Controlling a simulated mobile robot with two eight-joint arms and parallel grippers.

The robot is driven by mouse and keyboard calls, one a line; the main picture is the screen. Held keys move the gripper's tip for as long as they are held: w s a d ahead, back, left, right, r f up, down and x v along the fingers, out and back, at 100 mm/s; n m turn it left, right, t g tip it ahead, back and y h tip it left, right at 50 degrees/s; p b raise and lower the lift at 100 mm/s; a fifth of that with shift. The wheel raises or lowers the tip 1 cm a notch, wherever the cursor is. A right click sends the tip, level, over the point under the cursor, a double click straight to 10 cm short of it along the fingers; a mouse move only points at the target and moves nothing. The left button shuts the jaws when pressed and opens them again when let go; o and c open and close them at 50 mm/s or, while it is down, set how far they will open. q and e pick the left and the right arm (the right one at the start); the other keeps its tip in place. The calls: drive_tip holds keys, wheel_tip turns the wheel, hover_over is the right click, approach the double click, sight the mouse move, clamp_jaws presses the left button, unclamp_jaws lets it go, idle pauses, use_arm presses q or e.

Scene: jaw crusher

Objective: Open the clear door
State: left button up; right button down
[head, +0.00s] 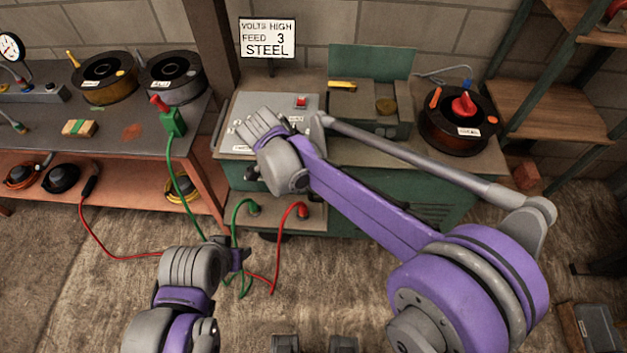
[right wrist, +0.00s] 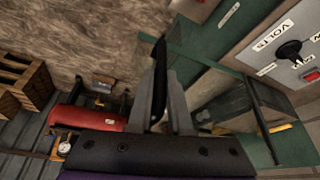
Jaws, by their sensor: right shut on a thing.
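The green machine (head: 400,188) stands against the wall, with a grey panel with a red switch (head: 301,101) on top. My right arm reaches over its left end and hides part of it. In the right wrist view, a see-through pane, seemingly the clear door (right wrist: 222,108), lies beside the green casing. My right gripper (right wrist: 160,88) is shut on a thin dark piece (right wrist: 159,60), seemingly the door's edge or handle. In the head view its fingertips are hidden. My left gripper (head: 240,256) is low in front of the machine, near the cables; its jaw opening is unclear.
A sign (head: 267,38) reads VOLTS HIGH, FEED 3, STEEL. A bench (head: 40,135) with wire spools stands at the left. Another spool (head: 458,120) sits on the machine's right end. Red and green cables (head: 293,225) hang at the front. The floor in front is mostly clear.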

drive_tip(key=c, duration=0.8)
unclamp_jaws()
drive_tip(key=shift+c, duration=0.2)
drive_tip(key=v, duration=1)
drive_tip(key=shift+a+r, duration=0.15)
drive_tip(key=shift+r, duration=0.2)
